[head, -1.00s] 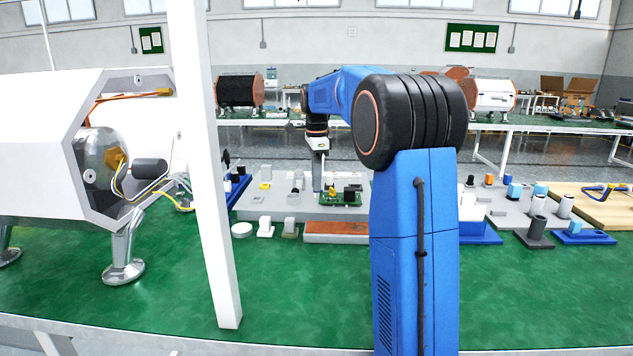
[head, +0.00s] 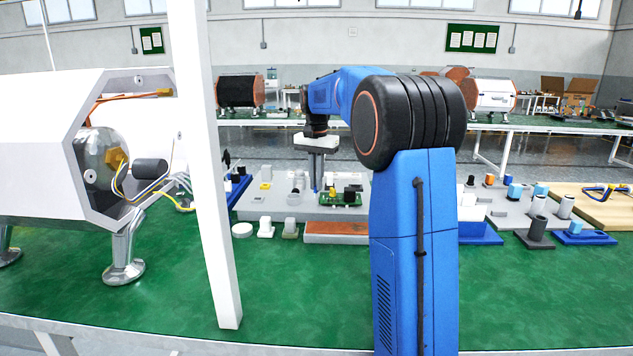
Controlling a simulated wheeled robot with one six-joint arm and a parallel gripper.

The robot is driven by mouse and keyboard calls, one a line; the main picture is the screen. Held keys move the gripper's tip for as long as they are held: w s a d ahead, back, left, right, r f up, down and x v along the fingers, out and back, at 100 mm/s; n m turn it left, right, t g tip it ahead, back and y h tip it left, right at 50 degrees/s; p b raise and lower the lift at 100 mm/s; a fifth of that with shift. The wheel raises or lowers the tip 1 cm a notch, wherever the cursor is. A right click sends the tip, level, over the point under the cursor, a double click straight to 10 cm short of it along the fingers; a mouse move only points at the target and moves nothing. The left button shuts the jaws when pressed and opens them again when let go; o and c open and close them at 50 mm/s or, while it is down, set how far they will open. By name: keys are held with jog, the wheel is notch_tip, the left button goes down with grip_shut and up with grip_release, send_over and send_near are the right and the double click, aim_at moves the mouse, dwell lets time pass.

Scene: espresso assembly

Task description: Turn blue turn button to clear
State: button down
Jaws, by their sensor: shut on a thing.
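My gripper (head: 316,184) points straight down over the grey board on the green table. It is shut on the blue turn button (head: 316,190), a small blue spot at the fingertips, mostly hidden by the fingers. The button's exact angle is too small to tell. A green circuit board (head: 341,200) with a yellow part (head: 332,189) and black parts lies just to the right of the fingertips.
A white post (head: 212,200) and a white machine body (head: 50,130) stand at the left. Small white and grey parts and a reddish-brown block (head: 336,232) lie in front of the board. Blue fixtures (head: 585,237) stand at the right. The table's front is clear.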

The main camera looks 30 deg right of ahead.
jog(key=shift+n, duration=2)
jog(key=c, duration=1.9)
grip_release()
jog(key=shift+o, duration=0.2)
notch_tip(320, 180, up, 17)
jog(key=shift+r, duration=0.2)
